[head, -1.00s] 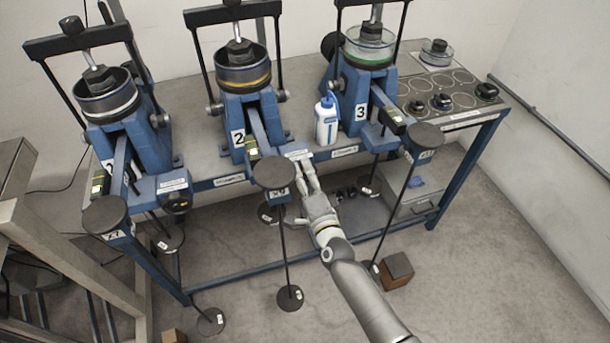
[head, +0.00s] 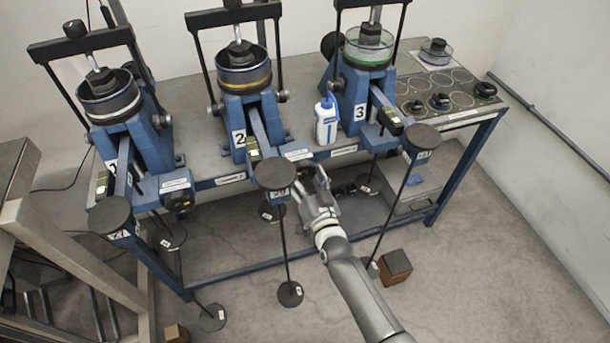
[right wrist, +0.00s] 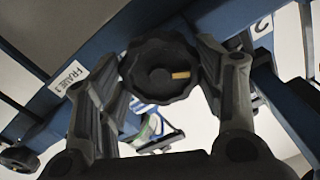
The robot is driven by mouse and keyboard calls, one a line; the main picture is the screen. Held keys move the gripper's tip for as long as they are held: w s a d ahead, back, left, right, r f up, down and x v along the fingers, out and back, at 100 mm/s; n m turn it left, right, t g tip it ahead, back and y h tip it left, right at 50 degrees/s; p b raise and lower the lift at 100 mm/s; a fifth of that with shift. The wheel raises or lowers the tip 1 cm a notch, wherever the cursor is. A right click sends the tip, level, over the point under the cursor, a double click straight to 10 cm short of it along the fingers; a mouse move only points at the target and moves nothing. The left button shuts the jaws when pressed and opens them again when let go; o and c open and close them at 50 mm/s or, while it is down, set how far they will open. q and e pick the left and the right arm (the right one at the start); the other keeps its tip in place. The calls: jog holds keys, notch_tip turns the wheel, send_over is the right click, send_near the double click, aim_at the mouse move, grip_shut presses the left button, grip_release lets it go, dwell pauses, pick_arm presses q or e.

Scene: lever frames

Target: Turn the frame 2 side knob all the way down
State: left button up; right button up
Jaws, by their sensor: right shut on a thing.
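Frame 2 (head: 241,112) is the middle blue lever frame on the bench, marked with a 2. Its side knob (right wrist: 160,72) is black with a scalloped rim and a short tan mark on its face, pointing right in the right wrist view. My right gripper (right wrist: 160,85) is shut on the knob, one finger at each side of it. In the head view my right gripper (head: 313,182) is at the bench's front edge, just right of frame 2's round black weight plate (head: 275,173), and mostly hides the knob. My left gripper is not in view.
Frame 1 (head: 145,142) stands to the left and frame 3 (head: 352,95) to the right. A white and blue bottle (head: 326,125) stands between frames 2 and 3. Rods with hanging weights are close around my right arm. A brown box (head: 396,266) is on the floor.

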jog(key=shift+n, duration=1.6)
jog(key=shift+f, duration=0.1)
jog(key=o, duration=1)
jog(key=v, duration=1.2)
